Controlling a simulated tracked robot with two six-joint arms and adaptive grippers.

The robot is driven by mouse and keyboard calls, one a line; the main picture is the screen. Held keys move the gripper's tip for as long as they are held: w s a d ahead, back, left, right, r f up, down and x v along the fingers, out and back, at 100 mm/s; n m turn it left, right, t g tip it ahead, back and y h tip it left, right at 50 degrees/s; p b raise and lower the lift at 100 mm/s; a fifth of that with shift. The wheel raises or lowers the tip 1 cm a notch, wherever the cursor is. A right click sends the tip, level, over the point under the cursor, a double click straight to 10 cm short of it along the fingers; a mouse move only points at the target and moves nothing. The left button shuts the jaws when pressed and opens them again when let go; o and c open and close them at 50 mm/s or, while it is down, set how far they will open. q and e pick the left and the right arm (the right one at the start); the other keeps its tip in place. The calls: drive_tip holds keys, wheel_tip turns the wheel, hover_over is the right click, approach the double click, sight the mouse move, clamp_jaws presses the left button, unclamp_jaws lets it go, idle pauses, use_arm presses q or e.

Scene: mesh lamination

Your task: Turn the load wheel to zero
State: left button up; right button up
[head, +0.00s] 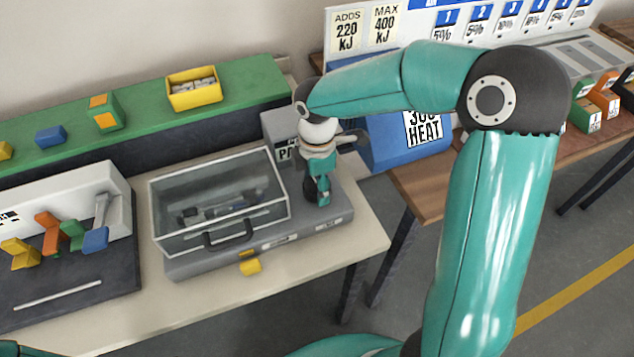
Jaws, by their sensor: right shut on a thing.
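The grey laminating machine (185,266) stands on the pale bench, its clear lid down over a dark interior, with a dark handle (228,236) at the front. My right gripper (318,196) points down at the right end of this machine. It is shut at a spot on the machine's top, where the load wheel seems to be. The wheel is hidden by the gripper, so its setting cannot be read. My left gripper is out of view.
A grey block with a partly hidden label (283,150) stands behind the gripper. A blue box marked HEAT (385,148) is at right. Coloured levers (72,235) stand at left. A yellow bin (194,96) is on the green shelf.

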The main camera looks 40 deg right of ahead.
drive_tip(key=shift+w+r, duration=0.1)
drive_tip(key=shift+w, duration=0.05)
drive_tip(key=o, duration=1.2)
drive_tip(key=shift+c, duration=0.2)
wheel_tip(320, 180, up, 12)
drive_tip(key=shift+f, duration=0.2)
